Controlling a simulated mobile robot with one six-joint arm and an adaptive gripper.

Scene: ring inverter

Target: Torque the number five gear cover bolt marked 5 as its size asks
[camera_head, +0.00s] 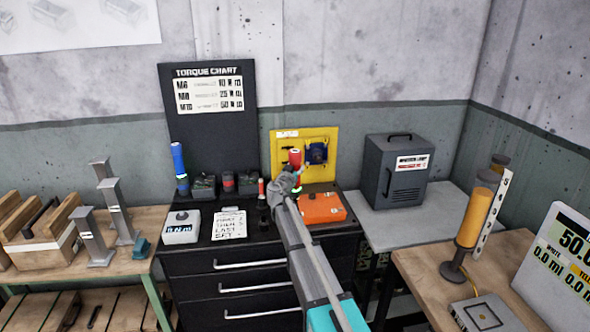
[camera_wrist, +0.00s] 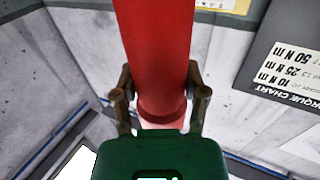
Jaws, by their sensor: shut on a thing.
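My gripper (camera_head: 292,183) is shut on an upright red-handled tool (camera_head: 294,158) above the black cabinet. In the wrist view, the fingers (camera_wrist: 160,82) close on both sides of its red handle (camera_wrist: 165,40), above a dark green body (camera_wrist: 150,155). A blue-handled tool (camera_head: 179,162) stands upright at the cabinet's left, and a short red-topped one (camera_head: 262,188) stands left of my gripper. The torque chart (camera_head: 209,93) lists M6 at 10, M8 at 25 and M10 at 50 N m. I cannot make out a gear cover or bolt marked 5.
The cabinet top holds a small grey box (camera_head: 181,232), a note (camera_head: 229,224) and an orange case (camera_head: 322,208). A yellow panel (camera_head: 325,147) stands behind. A dark grey box (camera_head: 396,172) is right; a bench with a yellow cylinder (camera_head: 474,215) and display (camera_head: 560,260) is further right.

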